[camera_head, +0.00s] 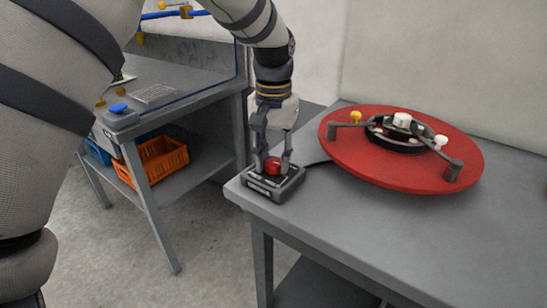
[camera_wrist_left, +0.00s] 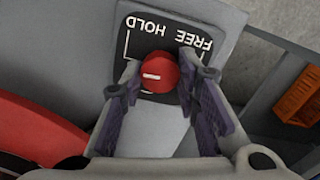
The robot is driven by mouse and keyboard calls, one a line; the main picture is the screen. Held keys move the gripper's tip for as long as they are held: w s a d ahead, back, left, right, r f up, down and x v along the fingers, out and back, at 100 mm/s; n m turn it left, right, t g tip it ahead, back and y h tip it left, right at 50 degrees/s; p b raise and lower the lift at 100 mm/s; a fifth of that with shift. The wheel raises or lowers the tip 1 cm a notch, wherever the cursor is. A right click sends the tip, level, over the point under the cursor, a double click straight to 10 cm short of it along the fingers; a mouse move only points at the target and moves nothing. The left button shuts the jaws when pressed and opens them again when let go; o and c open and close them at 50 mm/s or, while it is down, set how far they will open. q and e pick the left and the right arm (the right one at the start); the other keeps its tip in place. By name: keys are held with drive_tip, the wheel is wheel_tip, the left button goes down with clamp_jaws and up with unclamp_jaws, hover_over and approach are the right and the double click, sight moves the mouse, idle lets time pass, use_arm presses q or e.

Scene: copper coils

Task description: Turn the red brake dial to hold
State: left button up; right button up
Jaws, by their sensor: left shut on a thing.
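The red brake dial (camera_head: 273,166) sits on a small dark control box (camera_head: 262,189) at the near left corner of the grey table. My left gripper (camera_head: 272,169) points down over the box, its two fingers closed around the dial from both sides. In the left wrist view, the dial (camera_wrist_left: 160,72) is between the fingertips, with a short white mark on its top. The dark plate (camera_wrist_left: 150,48) behind it carries the words FREE and HOLD. The fingers hide part of the plate's sides. My right gripper is not in view.
A large red disc (camera_head: 345,158) with a black hub and arms lies on the grey table (camera_head: 350,230), right of the box. Another bench (camera_head: 185,100) stands at left, with a blue button (camera_head: 119,108) on top and an orange crate (camera_head: 160,160) below. Floor shows between them.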

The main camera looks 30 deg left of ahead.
sight(273, 162)
use_arm(q)
drive_tip(key=shift+f+m, duration=0.1)
drive_tip(key=shift+m, duration=0.5)
drive_tip(key=o, duration=1.2)
wheel_tip(273, 162, up, 12)
drive_tip(key=shift+r, duration=0.1)
